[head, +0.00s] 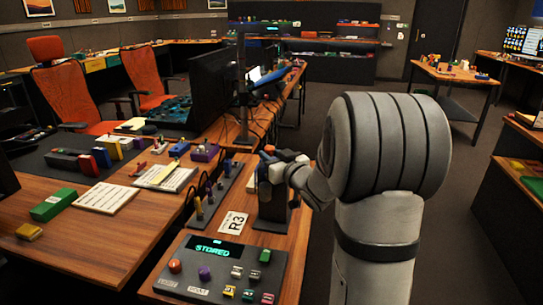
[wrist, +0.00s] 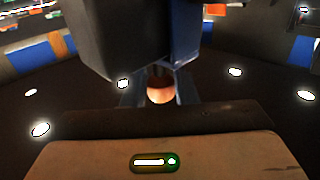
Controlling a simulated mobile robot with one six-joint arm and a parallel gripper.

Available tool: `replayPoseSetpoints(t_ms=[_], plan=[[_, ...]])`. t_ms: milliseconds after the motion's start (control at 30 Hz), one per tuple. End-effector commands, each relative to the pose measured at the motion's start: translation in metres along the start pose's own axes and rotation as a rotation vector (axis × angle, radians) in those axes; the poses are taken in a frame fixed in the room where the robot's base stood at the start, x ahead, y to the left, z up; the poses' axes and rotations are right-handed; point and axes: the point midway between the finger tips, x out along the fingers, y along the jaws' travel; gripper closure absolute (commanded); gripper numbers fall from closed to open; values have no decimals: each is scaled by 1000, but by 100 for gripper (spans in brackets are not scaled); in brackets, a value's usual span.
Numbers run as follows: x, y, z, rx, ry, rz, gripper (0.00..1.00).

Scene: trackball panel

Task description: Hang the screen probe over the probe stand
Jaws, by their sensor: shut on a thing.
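My gripper (head: 276,165) is at the near desk, just over a dark upright stand (head: 272,208), which looks like the probe stand. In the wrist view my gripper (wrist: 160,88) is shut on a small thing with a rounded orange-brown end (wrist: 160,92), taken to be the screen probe. Most of it is hidden by the fingers and a large dark block at the top. I cannot tell whether it touches the stand.
A control panel (head: 197,284) with a lit "STORED" display (head: 214,250), balls and coloured buttons lies in front. A card marked R3 (head: 232,223) lies left of the stand. A dark rack (head: 190,222) with looped posts stands further left. A monitor (head: 215,92) is behind.

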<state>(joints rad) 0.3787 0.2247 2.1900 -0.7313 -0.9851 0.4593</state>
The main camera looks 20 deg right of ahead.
Motion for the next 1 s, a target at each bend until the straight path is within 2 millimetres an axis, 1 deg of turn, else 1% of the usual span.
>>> replayPoseSetpoints(t_ms=[200, 233, 500, 733, 800, 867, 1000], plan=[[0, -1, -1, 0, 2, -1, 100], [0, -1, -1, 0, 2, -1, 72], [0, -1, 0, 0, 1, -1, 50], [0, -1, 1, 1, -1, -1, 49], [-3, -1, 0, 0, -1, 0, 49], [-9, 0, 0, 0, -1, 1, 49], [-33, 0, -1, 0, 0, 2, 49]])
